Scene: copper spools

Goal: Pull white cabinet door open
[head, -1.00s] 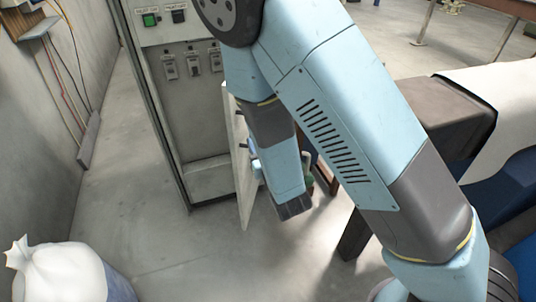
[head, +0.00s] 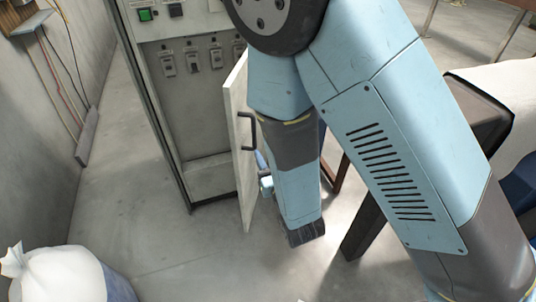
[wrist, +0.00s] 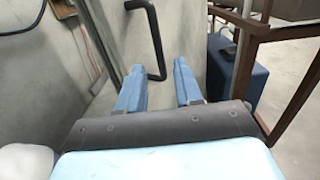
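The white cabinet door (head: 236,140) stands swung out from the grey cabinet (head: 203,110) in the head view, seen nearly edge-on. Its dark bar handle (head: 247,131) is on the right-hand face. In the wrist view the door panel (wrist: 115,30) fills the upper middle, with the handle (wrist: 157,40) running down toward my fingers. My gripper (wrist: 158,82) is open, its two blue fingers apart with nothing held between them. The left finger is close to the handle's lower end; contact cannot be told. In the head view my arm hides most of the gripper.
A white sack (head: 60,275) stands at the lower left by the wall. A dark-framed table (head: 480,110) stands at the right. A blue case (wrist: 225,70) and brown metal frame (wrist: 250,50) show at right in the wrist view. The floor left of the door is clear.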

